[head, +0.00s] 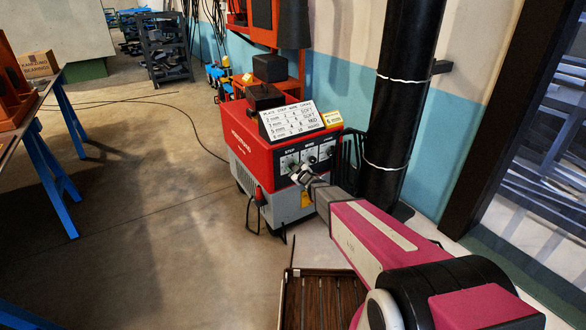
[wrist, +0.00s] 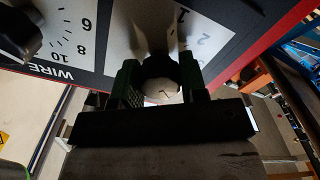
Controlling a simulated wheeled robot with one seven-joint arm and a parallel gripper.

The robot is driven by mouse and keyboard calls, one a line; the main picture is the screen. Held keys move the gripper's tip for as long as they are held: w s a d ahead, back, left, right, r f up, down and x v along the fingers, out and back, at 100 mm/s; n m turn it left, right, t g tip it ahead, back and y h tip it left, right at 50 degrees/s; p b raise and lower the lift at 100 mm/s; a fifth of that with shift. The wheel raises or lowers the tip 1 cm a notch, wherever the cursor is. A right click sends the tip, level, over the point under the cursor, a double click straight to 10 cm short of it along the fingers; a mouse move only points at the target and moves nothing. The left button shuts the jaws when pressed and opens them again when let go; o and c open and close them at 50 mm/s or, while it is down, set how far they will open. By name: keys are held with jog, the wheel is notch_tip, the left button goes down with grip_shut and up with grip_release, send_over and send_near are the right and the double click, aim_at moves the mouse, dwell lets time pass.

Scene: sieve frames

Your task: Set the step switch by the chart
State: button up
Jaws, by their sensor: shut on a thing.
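A red and grey welding machine (head: 252,150) stands on the floor with a white chart (head: 292,121) on its top. The chart's headings include PLATE, STEP and WIRE; its rows are too small to read surely. A yellow card (head: 333,118) beside it seems to read 6 mm. My gripper (head: 299,172) is at the STEP dial on the left of the front panel (head: 322,153). In the wrist view, its green-padded jaws are shut on the dark step switch knob (wrist: 160,66). Dial marks 1 and 2 show beside the knob; its pointer is hidden.
The WIRE knob (wrist: 18,38), with marks 6, 8 and 10, sits close beside the gripper. A black column (head: 400,95) stands right of the machine. A slatted wooden surface (head: 318,300) is low in front. Open floor (head: 140,200) lies to the left.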

jog(key=m, duration=0.5)
dwell(0.5)
jog(key=o, duration=0.9)
jog(key=v, duration=1.1)
jog(key=shift+w, duration=0.1)
